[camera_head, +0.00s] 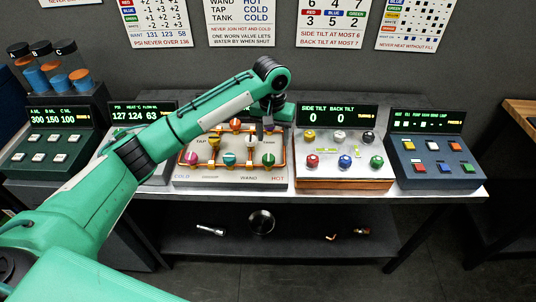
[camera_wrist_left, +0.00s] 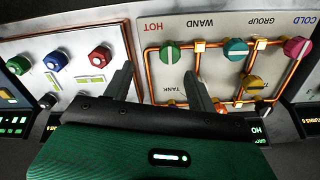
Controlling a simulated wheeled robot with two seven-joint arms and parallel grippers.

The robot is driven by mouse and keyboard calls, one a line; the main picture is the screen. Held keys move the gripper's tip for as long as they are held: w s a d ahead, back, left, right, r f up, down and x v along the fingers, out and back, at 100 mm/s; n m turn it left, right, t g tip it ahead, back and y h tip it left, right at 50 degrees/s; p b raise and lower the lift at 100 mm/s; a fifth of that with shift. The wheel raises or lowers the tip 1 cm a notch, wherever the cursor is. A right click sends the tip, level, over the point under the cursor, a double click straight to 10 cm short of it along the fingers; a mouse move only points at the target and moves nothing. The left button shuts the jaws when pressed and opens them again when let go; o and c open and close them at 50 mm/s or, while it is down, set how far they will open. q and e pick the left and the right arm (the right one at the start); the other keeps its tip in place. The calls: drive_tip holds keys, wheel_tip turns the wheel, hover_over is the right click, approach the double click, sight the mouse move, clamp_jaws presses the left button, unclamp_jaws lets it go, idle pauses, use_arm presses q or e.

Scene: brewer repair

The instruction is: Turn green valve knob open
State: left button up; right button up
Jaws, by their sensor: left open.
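The green valve knob (camera_head: 268,160) is at the lower right of the pipe panel (camera_head: 238,183), near the WAND and HOT labels. In the left wrist view the green knob (camera_wrist_left: 169,53) has a pale stripe running up and down in the picture. My left gripper (camera_head: 264,128) is over the upper right part of the panel, pointing down. In the left wrist view the gripper (camera_wrist_left: 160,72) is open and empty. The green knob appears beyond the fingertips, between their lines and nearer the right finger; no contact shows. My right gripper is not in view.
Teal (camera_head: 229,159) and pink (camera_head: 192,157) knobs sit left of the green one, among copper pipes. A tilt panel (camera_head: 343,183) with coloured knobs stands to the right. A button console (camera_head: 437,176) is farther right. My left arm hides part of the panels at left.

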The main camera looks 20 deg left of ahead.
sight(268, 157)
use_arm(q)
drive_tip(key=shift+n, duration=0.4)
drive_tip(key=f+p, duration=0.1)
drive_tip(key=f, duration=0.2)
drive_tip(key=a+f+p, duration=0.1)
drive_tip(key=f, duration=0.2)
drive_tip(key=w+f+p, duration=0.1)
drive_tip(key=f, duration=0.2)
drive_tip(key=shift+w+a+p, duration=0.1)
drive_tip(key=shift+a+p, duration=0.25)
drive_tip(key=shift+p, duration=0.05)
drive_tip(key=shift+f, duration=0.75)
drive_tip(key=c, duration=1)
